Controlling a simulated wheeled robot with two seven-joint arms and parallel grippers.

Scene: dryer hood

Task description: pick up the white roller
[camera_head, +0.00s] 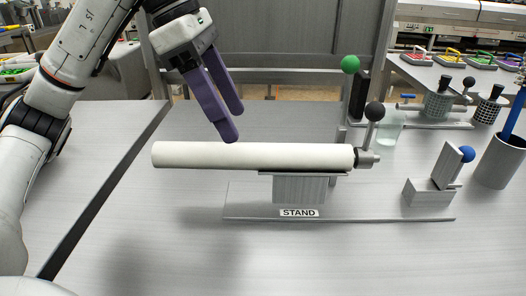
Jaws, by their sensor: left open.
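The white roller (215,155) is a long white cylinder lying level across the grey stand (300,188), which carries a "STAND" label. Its left part reaches out past the stand over the table. A metal fitting at its right end joins a lever with a black ball knob (375,111). My left gripper (234,124) has two purple fingers, which are apart. It is tilted down above the roller's middle and appears empty. My right gripper is not in view.
On the right are a block with a blue ball knob (467,154), a dark cup (502,160) holding a blue item, and a clear glass (388,128). A green ball (350,64) tops a post behind the stand. The grey table is clear at the front and left.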

